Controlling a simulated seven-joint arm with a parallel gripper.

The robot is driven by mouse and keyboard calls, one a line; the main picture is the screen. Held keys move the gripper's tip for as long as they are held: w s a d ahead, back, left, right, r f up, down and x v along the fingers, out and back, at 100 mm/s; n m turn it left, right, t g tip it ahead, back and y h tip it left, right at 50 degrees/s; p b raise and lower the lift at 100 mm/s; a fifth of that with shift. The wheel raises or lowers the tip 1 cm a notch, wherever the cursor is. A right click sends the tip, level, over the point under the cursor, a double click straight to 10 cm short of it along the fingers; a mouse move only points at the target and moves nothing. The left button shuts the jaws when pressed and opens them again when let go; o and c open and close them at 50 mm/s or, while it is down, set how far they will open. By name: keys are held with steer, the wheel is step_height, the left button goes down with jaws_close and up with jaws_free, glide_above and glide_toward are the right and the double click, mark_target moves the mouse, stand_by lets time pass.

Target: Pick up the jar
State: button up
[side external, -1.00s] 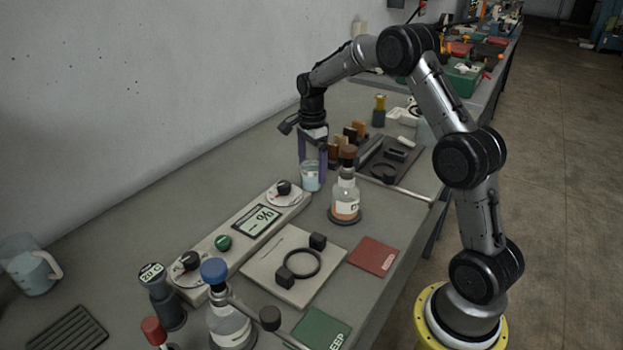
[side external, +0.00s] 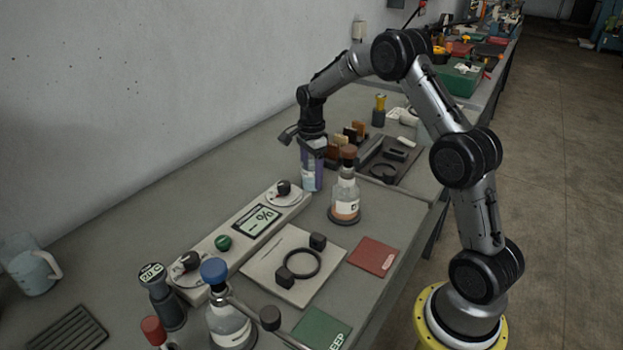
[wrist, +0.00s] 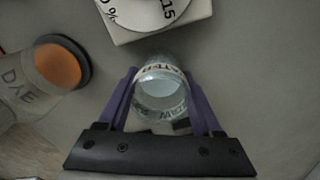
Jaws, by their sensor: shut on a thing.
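The jar (side external: 310,183) is a small clear glass vessel with pale liquid, upright at the bench surface behind the control box. It also shows in the wrist view (wrist: 161,92), with dark lettering around its glass. My gripper (side external: 312,173) points down over it. In the wrist view the purple fingers of my gripper (wrist: 162,84) are on either side of the jar and shut on it. In the side view the fingers hide part of the jar, and I cannot tell any gap beneath it.
A stoppered bottle (side external: 345,198) marked DYE in the wrist view (wrist: 30,88) stands close beside the jar. The control box (side external: 240,235) with dials and a display lies in front. Brown blocks (side external: 352,135) and a dark tray (side external: 388,160) sit behind. Bench toward the wall is clear.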

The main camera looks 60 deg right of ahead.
steer(key=shift+r, duration=0.2)
steer(key=shift+r, duration=4.35)
steer(key=s+a+r, duration=0.5)
steer(key=a, duration=0.3)
steer(key=s+a, duration=0.7)
steer(key=s, duration=0.4)
steer(key=s+a, duration=0.7)
steer(key=s, duration=0.4)
steer(key=w+f, duration=0.3)
steer(key=w, duration=0.1)
steer(key=w+a+f, duration=0.1)
steer(key=w+f, duration=0.2)
steer(key=w, duration=0.1)
steer(key=w+a+f, duration=0.1)
steer(key=w+f, duration=0.2)
steer(key=w, duration=0.1)
steer(key=shift+w+a+f, duration=0.15)
steer(key=shift+w+a, duration=0.1)
steer(key=shift+w, duration=0.15)
steer(key=shift+w+f, duration=0.1)
steer(key=shift+f, duration=1.55)
steer(key=shift+f, duration=0.1)
